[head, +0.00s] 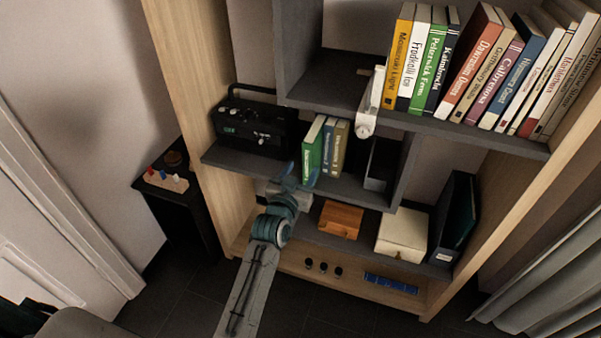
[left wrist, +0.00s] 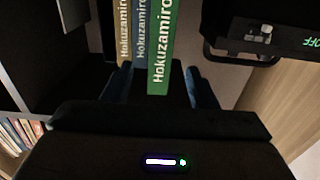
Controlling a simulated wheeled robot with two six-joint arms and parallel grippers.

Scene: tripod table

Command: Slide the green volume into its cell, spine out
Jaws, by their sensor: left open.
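The green volume (head: 312,150) stands upright on the middle shelf, at the left end of a short row with a blue and an olive volume, its titled spine facing out. In the left wrist view the green spine (left wrist: 163,50) reaches closer to the camera than the other two (left wrist: 130,35). My left gripper (head: 298,180) is open at the foot of the row. In its wrist view the fingers (left wrist: 158,85) lie on either side of the lower green spine; whether they touch it I cannot tell. My right gripper is not in view.
A black radio (head: 255,125) stands just left of the green volume. An open dark box (head: 379,165) is to the right. A white object (head: 370,105) hangs at the upper shelf's edge, beside a long book row (head: 480,70). Wooden (head: 340,219) and cream (head: 402,233) boxes sit below.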

